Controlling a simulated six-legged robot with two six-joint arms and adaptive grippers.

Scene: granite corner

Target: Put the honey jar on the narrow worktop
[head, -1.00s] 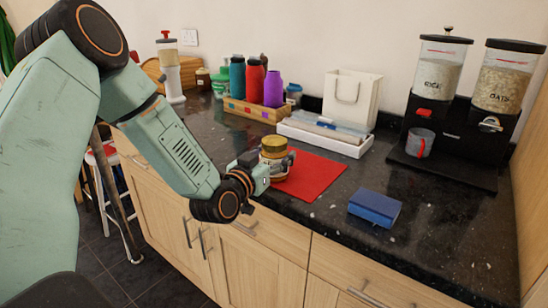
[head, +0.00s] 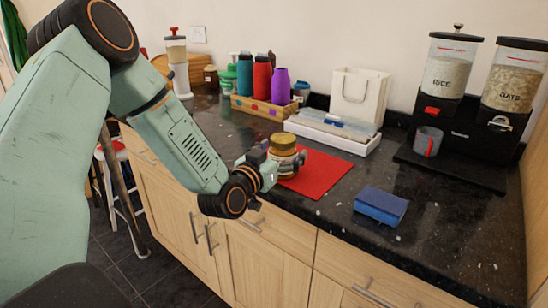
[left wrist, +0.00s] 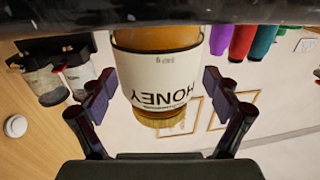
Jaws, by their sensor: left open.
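The honey jar (head: 284,146) has a gold lid and a white label. It stands upright on the dark speckled worktop (head: 330,218), at the left end of the red mat; I cannot tell whether its base is on the mat. My left gripper (head: 279,160) is open at the jar, with a finger on either side. In the left wrist view, which is upside down, the jar (left wrist: 158,75) with its "HONEY" label sits between the spread fingers, with gaps visible on both sides. The jar's lower part is partly hidden by the gripper in the head view. My right gripper is not in view.
Behind are a white tray (head: 345,143), a white bag (head: 359,98) and a wooden crate with bottles (head: 262,110). Rice and oats dispensers (head: 450,150) stand at right.

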